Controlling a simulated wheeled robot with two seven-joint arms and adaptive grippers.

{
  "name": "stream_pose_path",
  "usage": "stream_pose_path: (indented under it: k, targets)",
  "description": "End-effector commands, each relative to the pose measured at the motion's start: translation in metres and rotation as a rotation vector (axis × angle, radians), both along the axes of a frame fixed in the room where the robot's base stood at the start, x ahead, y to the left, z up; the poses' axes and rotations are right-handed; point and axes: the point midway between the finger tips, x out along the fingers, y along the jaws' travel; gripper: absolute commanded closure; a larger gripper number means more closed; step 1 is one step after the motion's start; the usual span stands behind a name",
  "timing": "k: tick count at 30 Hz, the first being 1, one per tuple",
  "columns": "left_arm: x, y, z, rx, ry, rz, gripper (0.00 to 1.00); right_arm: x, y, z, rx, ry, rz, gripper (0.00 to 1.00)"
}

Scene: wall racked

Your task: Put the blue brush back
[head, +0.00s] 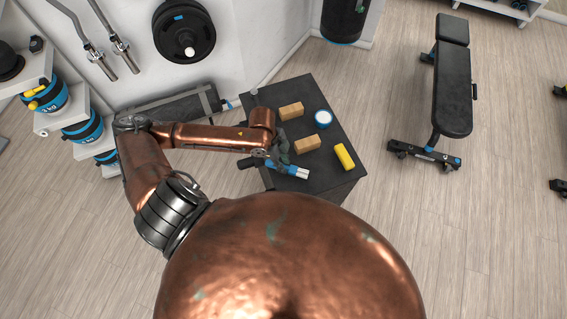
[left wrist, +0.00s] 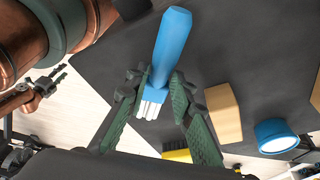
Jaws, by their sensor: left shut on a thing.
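The blue brush (head: 290,169) is over the front left edge of the dark table-top (head: 322,187). My left gripper (head: 279,160) is shut on it. In the left wrist view the two fingers (left wrist: 160,88) pinch the brush (left wrist: 171,48) near its white bristles, with the thick blue handle sticking out beyond them. Whether the brush touches the table-top is unclear. A dark jaw-like part at the left of the wrist view, seemingly my right gripper (left wrist: 42,88), is too small to read.
The table-top also carries two wooden blocks (head: 291,111) (head: 307,144), a blue-and-white tape roll (head: 323,118) and a yellow item (head: 344,156). A black bench (head: 452,90) stands at right. Kettlebell shelves (head: 62,115) and wall-mounted plates (head: 184,32) are at left and behind.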

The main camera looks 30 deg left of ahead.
Motion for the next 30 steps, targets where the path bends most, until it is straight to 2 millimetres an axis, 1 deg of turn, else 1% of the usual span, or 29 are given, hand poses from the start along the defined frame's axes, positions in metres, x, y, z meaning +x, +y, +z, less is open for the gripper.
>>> stream_pose_path:
  k: [13, 14, 15, 21, 23, 30]
  targets:
    - [0.0002, -0.0003, -0.0082, -0.001, 0.0, 0.0, 1.0, -0.0001, -0.0008, -0.0014, -0.001, 0.0, 0.0, 0.61]
    - [0.0003, -0.0003, -0.0084, -0.001, 0.0, 0.0, 0.78, -0.0001, -0.0007, -0.0014, -0.001, 0.0, 0.0, 0.61]
    - [0.0003, -0.0002, -0.0081, -0.001, 0.0, 0.0, 0.75, -0.0001, -0.0007, -0.0013, -0.001, 0.0, 0.0, 0.61]
    - [0.0001, -0.0002, -0.0081, -0.001, 0.0, 0.0, 0.61, 0.0, -0.0005, -0.0013, -0.001, 0.0, 0.0, 0.61]
    - [0.0001, -0.0002, -0.0081, 0.0, 0.0, 0.0, 0.58, 0.0, -0.0005, -0.0013, -0.001, 0.0, 0.0, 0.61]
    - [0.0, 0.0, -0.0079, 0.0, 0.0, 0.0, 0.58, 0.0003, 0.0003, -0.0014, 0.0, -0.001, -0.001, 0.61]
